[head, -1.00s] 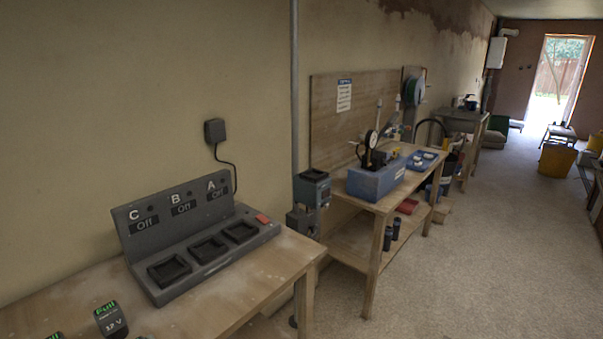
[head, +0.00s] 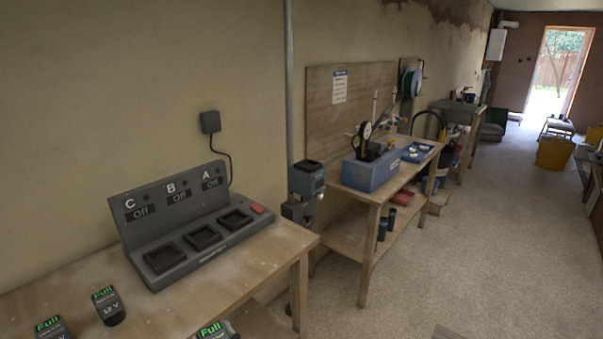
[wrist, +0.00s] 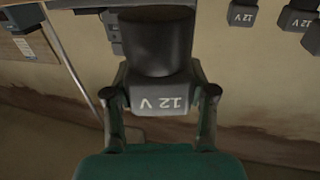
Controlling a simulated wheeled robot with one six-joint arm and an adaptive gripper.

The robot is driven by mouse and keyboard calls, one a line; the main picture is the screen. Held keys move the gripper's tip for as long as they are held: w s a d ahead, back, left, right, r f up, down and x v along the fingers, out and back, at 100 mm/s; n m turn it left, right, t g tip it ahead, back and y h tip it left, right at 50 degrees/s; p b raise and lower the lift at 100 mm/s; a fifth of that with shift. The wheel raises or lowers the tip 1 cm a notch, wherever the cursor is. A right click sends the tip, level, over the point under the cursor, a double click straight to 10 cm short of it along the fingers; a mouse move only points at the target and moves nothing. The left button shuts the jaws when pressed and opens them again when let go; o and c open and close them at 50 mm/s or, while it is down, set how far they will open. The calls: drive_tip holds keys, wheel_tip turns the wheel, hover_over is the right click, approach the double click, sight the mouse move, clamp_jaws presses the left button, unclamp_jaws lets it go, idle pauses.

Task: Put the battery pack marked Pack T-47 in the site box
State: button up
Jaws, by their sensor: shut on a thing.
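My gripper (wrist: 160,92) is shut on a dark battery pack (wrist: 158,101) marked 12 V, its fingers on either side of it in the wrist view. In the head view a pack with a green "Full" display (head: 213,331) at the bottom edge appears to be this one; its name is too small to read. Two more "Full" packs, one marked 12 V (head: 109,306) and one at its left (head: 50,328), stand on the near bench. A blue open box (head: 371,178) with tools in it stands on the farther bench, perhaps the site box; its label is unreadable.
A grey charger (head: 170,262) with bays C, B and A, all empty and "Off", sits on the near bench (head: 262,265). A blue tray (head: 418,153) lies beyond the blue box. A vertical pipe (head: 289,95) runs up the wall. The floor at right is largely clear.

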drive_tip(key=w+d+f+m+t+h, duration=0.1)
drive_tip(key=w+d+f+m+h, duration=0.15)
drive_tip(key=d+f, duration=0.7)
drive_tip(key=w+d+f+m+t+h, duration=0.1)
drive_tip(key=w+d+f+t+h, duration=0.15)
drive_tip(key=d+f, duration=0.65)
drive_tip(key=s+d+f+m+h, duration=0.1)
drive_tip(key=s+d+f+h, duration=0.1)
drive_tip(key=d+f, duration=0.4)
drive_tip(key=s+d+f+m+h, duration=0.2)
drive_tip(key=s+d+f, duration=0.3)
drive_tip(key=d, duration=0.6)
wheel_tip(320, 180, down, 2)
drive_tip(key=shift+s+d+f+h, duration=0.2)
drive_tip(key=shift+d+h, duration=0.1)
drive_tip(key=shift+h, duration=0.4)
drive_tip(key=shift+a+m, duration=0.15)
drive_tip(key=shift+m, duration=0.1)
